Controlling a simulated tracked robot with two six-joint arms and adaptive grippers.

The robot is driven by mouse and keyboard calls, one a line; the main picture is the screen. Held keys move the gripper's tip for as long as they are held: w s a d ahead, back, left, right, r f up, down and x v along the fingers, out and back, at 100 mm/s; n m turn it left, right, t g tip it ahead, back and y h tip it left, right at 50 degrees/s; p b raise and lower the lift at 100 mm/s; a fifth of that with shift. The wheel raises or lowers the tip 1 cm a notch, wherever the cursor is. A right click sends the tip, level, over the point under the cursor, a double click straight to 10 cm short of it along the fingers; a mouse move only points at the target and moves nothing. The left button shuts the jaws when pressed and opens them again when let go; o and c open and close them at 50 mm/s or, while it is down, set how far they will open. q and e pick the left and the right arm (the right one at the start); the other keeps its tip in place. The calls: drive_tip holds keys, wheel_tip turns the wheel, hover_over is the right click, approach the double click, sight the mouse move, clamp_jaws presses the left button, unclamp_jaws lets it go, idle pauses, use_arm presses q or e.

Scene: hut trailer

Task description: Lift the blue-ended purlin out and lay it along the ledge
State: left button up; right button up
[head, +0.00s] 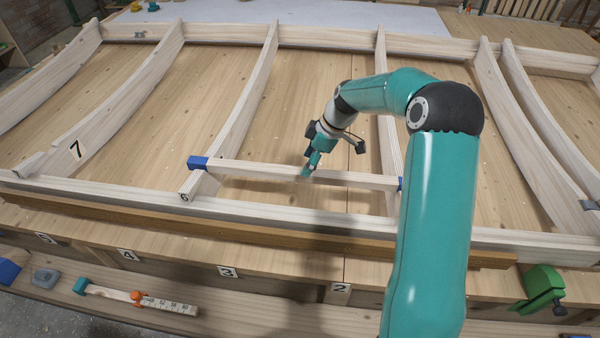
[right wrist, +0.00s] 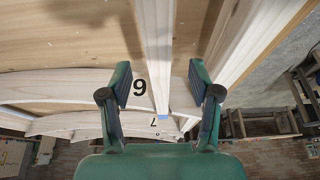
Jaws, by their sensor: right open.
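The blue-ended purlin (head: 255,170) is a pale bar lying across two ribs of the timber frame, with a blue end over the rib marked 6 and another partly behind my right arm. My right gripper (head: 308,170) is at the middle of the purlin. In the right wrist view the open fingers (right wrist: 159,78) stand on either side of the purlin (right wrist: 155,40), which runs between them; contact cannot be told. A darker brown strip (head: 250,232), which looks like the ledge, runs along the front of the frame. My left gripper is not in view.
Curved ribs (head: 245,95) rise on both sides of the purlin. The front rail (head: 130,198) lies between it and the brown strip. Number tags line the bench edge.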

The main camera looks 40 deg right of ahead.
sight(300, 170)
drive_tip(key=shift+w+a+f+p, duration=0.2)
drive_tip(key=shift+f+p, duration=0.15)
drive_tip(key=shift+f, duration=0.05)
drive_tip(key=p+x, duration=0.1)
drive_tip(key=x, duration=0.2)
drive_tip(key=shift+w+f, duration=0.2)
drive_tip(key=shift+w, duration=0.05)
drive_tip(key=shift+w+a+f, duration=0.1)
drive_tip(key=shift+a+f, duration=0.05)
drive_tip(key=shift+f, duration=0.25)
drive_tip(key=shift+r, duration=0.1)
clamp_jaws()
